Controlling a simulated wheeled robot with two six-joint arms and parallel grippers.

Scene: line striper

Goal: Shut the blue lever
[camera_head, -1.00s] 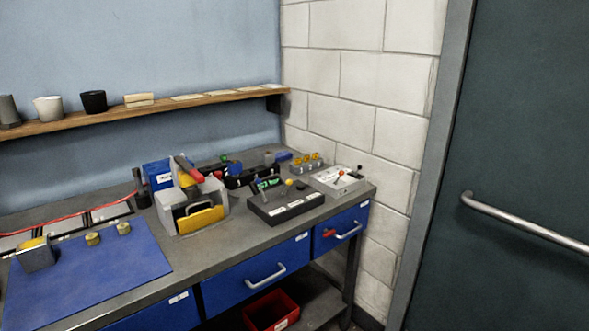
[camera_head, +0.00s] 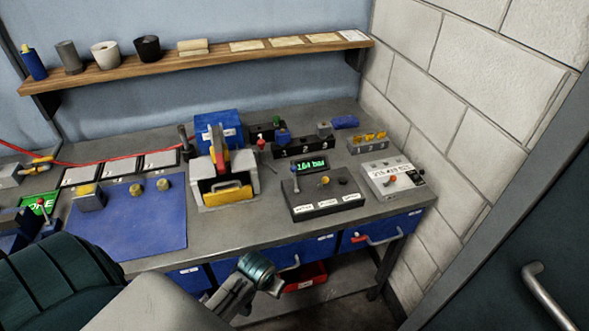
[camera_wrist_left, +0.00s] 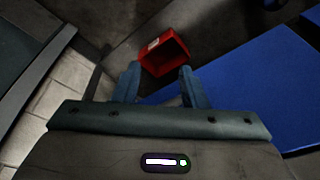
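A dark control box (camera_head: 325,203) with a green-lit display reading about 164 bar stands on the bench. A thin upright lever with a small bluish tip (camera_head: 294,169) rises at its left. A yellow knob (camera_head: 323,181) and a black knob (camera_head: 343,181) are beside it. Behind, a dark block carries a blue knob (camera_head: 283,136); I cannot tell which blue part is the named lever. My left gripper (camera_wrist_left: 159,82) is open and empty in the wrist view, fingers apart. In the head view my left arm (camera_head: 258,270) is in front of the drawers, away from the box. My right gripper is not in view.
A grey-and-yellow device (camera_head: 226,192) stands left of the box, a pale switch box (camera_head: 392,178) right of it. A blue mat (camera_head: 130,225) lies further left. A red bin (camera_head: 308,277) sits below the drawers. The bench edge is free before the control box.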

